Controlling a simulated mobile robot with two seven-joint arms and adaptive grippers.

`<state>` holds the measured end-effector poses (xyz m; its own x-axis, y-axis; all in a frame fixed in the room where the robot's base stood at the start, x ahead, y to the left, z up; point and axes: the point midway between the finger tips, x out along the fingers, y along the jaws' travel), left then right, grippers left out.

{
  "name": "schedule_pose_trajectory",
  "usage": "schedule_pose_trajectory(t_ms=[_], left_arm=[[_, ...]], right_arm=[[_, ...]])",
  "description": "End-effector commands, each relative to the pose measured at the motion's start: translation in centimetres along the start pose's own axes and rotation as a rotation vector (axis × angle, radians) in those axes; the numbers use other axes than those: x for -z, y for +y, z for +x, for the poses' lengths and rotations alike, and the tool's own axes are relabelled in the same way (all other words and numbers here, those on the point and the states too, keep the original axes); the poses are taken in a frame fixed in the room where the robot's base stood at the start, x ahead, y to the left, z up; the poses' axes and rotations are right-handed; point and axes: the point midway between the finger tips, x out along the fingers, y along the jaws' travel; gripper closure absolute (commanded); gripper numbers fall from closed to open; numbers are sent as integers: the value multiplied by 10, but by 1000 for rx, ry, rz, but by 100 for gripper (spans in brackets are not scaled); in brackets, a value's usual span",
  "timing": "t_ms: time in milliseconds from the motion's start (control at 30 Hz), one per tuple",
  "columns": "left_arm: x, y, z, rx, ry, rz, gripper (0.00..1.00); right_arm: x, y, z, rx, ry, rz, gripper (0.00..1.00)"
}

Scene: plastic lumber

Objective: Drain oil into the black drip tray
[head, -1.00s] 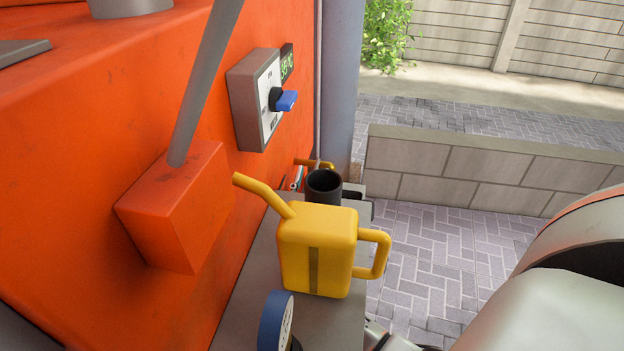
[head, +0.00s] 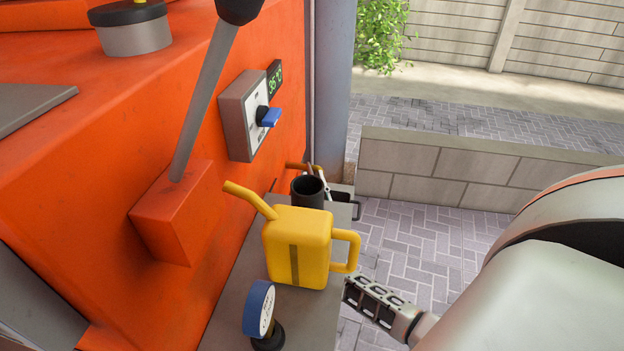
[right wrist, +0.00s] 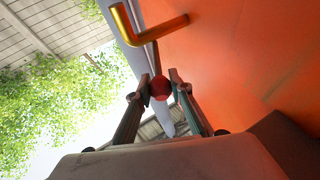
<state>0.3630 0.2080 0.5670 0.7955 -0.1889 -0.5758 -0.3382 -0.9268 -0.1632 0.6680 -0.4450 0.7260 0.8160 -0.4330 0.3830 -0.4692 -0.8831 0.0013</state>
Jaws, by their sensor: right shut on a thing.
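My right gripper (right wrist: 161,82) is shut on a small red ball-shaped knob (right wrist: 160,88), seen between its fingertips in the right wrist view. A bent yellow-brass pipe (right wrist: 148,30) shows just above it, beside the orange machine wall (right wrist: 240,70). In the head view part of my right gripper (head: 375,300) shows at the right edge of the grey shelf, below the yellow oil can's handle; the knob is hidden there. The yellow oil can (head: 298,245) stands upright on the shelf. I see no black drip tray in either view. My left gripper is not in view.
The grey shelf (head: 235,290) also holds a blue-rimmed gauge (head: 260,308) and a black cup (head: 307,191). A control box (head: 240,115) with a blue knob (head: 268,117) is on the orange machine. Paved ground (head: 420,245) lies open to the right, before a low wall (head: 440,170).

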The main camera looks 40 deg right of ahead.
Motion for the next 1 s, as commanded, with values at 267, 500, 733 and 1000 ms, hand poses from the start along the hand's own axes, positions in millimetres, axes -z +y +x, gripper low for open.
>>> schedule_pose_trajectory(t_ms=[267,500,733,1000], left_arm=[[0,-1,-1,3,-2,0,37],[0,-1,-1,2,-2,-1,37],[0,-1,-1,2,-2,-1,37],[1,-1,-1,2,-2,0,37]], right_arm=[[0,12,1,101,0,43,100],[-1,13,0,103,-2,46,100],[-1,12,0,103,-1,45,62],[-1,12,-1,104,-1,45,62]])
